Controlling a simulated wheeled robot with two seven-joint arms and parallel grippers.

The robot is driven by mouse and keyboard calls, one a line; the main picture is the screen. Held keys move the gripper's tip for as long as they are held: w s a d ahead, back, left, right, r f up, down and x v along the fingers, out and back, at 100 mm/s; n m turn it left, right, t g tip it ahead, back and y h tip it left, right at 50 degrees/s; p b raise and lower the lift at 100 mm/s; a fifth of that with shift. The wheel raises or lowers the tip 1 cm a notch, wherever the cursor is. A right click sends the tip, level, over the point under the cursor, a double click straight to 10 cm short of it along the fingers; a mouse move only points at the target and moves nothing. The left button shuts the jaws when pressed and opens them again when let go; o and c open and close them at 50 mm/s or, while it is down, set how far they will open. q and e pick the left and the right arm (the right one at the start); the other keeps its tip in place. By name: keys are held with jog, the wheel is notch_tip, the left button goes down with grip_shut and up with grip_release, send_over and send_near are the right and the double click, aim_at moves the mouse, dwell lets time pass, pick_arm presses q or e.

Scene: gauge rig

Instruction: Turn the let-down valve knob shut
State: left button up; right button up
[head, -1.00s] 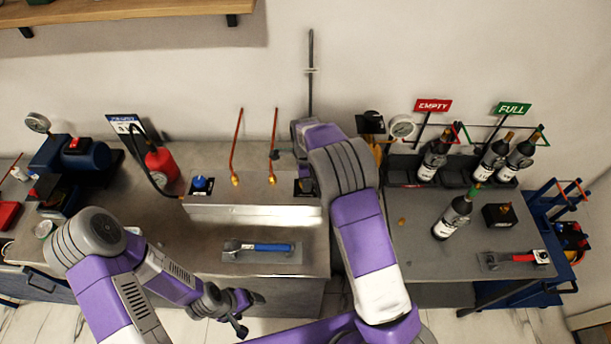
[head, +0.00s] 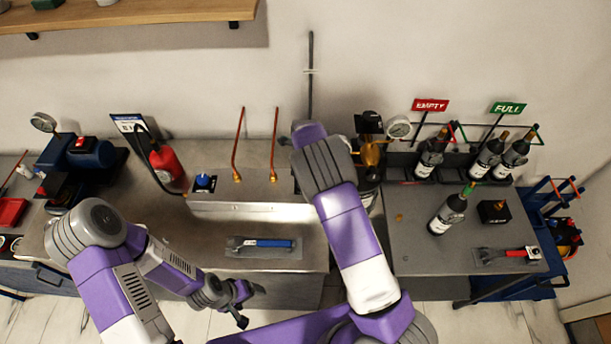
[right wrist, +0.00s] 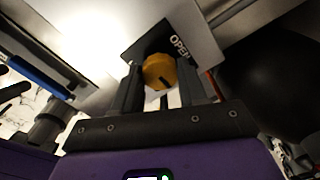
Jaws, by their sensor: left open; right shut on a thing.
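The valve knob (right wrist: 160,70) is yellow with a dark pointer mark. It sits on a black plate (right wrist: 150,45) with the word OPEN beside the knob, in the right wrist view. My right gripper (right wrist: 161,80) has one finger on each side of the knob and is shut on it. In the head view my right arm covers the knob and the gripper. My left gripper (head: 250,304) is open and empty, low in front of the left bench, away from the knob.
A metal box (head: 240,207) carries a blue knob (head: 204,182) and two copper tubes (head: 237,145). A blue-handled tool (head: 272,243) lies in front. A red cylinder (head: 168,165) stands left. A gauge (head: 398,128) and several bottles (head: 446,214) are on the right.

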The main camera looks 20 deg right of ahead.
dwell(0.4)
jog(key=o, duration=1.1)
jog(key=shift+c, duration=0.2)
notch_tip(320, 180, up, 8)
jog(key=shift+f, duration=0.2)
jog(key=shift+r, duration=0.1)
